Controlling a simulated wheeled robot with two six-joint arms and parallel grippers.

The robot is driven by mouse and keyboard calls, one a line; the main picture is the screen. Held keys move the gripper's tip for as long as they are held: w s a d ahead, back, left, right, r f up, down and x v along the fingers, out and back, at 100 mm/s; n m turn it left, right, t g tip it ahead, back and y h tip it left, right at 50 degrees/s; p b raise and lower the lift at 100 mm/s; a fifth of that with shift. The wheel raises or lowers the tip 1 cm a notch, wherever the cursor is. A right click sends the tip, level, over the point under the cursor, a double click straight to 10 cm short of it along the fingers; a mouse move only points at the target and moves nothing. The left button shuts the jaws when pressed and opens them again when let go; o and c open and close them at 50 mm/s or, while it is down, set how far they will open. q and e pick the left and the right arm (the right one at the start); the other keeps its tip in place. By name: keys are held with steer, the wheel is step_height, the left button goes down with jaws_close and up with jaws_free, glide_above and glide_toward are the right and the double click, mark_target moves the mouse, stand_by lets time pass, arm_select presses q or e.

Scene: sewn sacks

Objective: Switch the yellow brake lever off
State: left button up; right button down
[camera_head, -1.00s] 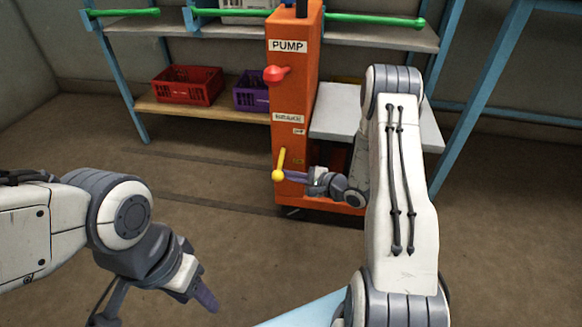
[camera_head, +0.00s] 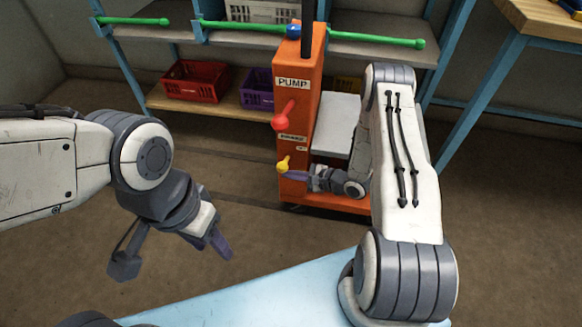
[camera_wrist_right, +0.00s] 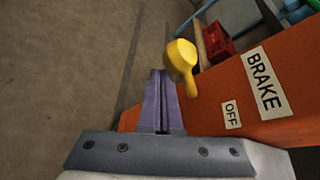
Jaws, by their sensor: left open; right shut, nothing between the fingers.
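The yellow brake lever (camera_head: 284,166) is low on the front of the orange pump cabinet (camera_head: 299,100). In the head view it looks short and points up. In the right wrist view the lever (camera_wrist_right: 182,56) is just beyond and right of the fingertips, and I cannot tell if they touch. My right gripper (camera_head: 292,174) is shut and empty beside it; its closed purple fingers (camera_wrist_right: 160,76) show in the wrist view. The BRAKE label (camera_wrist_right: 265,82) and OFF label (camera_wrist_right: 231,114) are on the orange panel. My left gripper (camera_head: 220,247) is open and empty, away from the cabinet.
A red lever (camera_head: 283,117) sits above the brake lever, under the PUMP label (camera_head: 292,84). A shelf with a red crate (camera_head: 195,82) and a purple crate (camera_head: 257,86) stands behind. A wooden-topped table (camera_head: 547,20) is at right. Floor left of the cabinet is clear.

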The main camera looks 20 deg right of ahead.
arm_select(q)
step_height(320, 180, up, 2)
steer(key=shift+p, duration=0.65)
arm_select(e)
steer(key=shift+w+d+r, duration=0.15)
steer(key=shift+d+r, duration=0.4)
steer(key=shift+r, duration=0.1)
